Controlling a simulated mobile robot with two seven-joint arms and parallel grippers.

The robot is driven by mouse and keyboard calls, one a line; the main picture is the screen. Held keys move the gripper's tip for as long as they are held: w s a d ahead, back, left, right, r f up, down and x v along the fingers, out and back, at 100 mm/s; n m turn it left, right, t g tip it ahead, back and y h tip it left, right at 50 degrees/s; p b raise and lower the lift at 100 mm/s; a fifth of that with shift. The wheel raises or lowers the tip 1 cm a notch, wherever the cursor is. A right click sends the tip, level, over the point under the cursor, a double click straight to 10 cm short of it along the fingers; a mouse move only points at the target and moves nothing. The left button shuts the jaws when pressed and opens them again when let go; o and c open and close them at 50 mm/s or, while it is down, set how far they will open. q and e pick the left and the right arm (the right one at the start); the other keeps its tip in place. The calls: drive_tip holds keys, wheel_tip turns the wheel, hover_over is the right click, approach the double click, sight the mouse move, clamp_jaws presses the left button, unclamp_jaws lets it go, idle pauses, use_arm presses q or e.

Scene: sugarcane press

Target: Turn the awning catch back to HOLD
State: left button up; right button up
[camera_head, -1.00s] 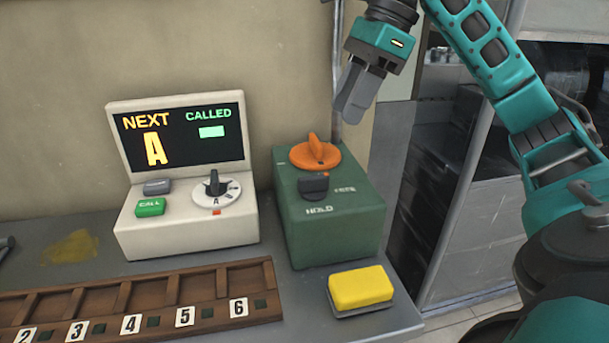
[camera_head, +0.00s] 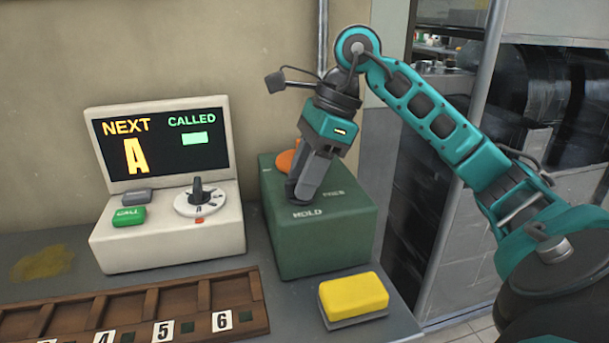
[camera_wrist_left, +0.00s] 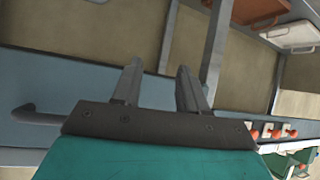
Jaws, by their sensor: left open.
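The green catch box (camera_head: 327,235) stands on the counter, marked HOLD in front and with a second word, apparently FREE, to its right. Its orange dial (camera_head: 285,162) is mostly hidden behind my right gripper (camera_head: 302,190). The right gripper points down at the top of the box, right where the small dark block was visible earlier; it now hides that block. I cannot tell whether its fingers are closed on anything. In the left wrist view, my left gripper (camera_wrist_left: 158,82) is open and empty, its two fingers apart.
A white caller console (camera_head: 168,232) with a screen stands left of the green box. A yellow sponge-like block (camera_head: 353,292) on a grey tray lies in front of the box. A wooden numbered rack (camera_head: 180,298) fills the counter's front left.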

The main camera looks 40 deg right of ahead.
drive_tip(key=shift+c, duration=0.4)
clamp_jaws()
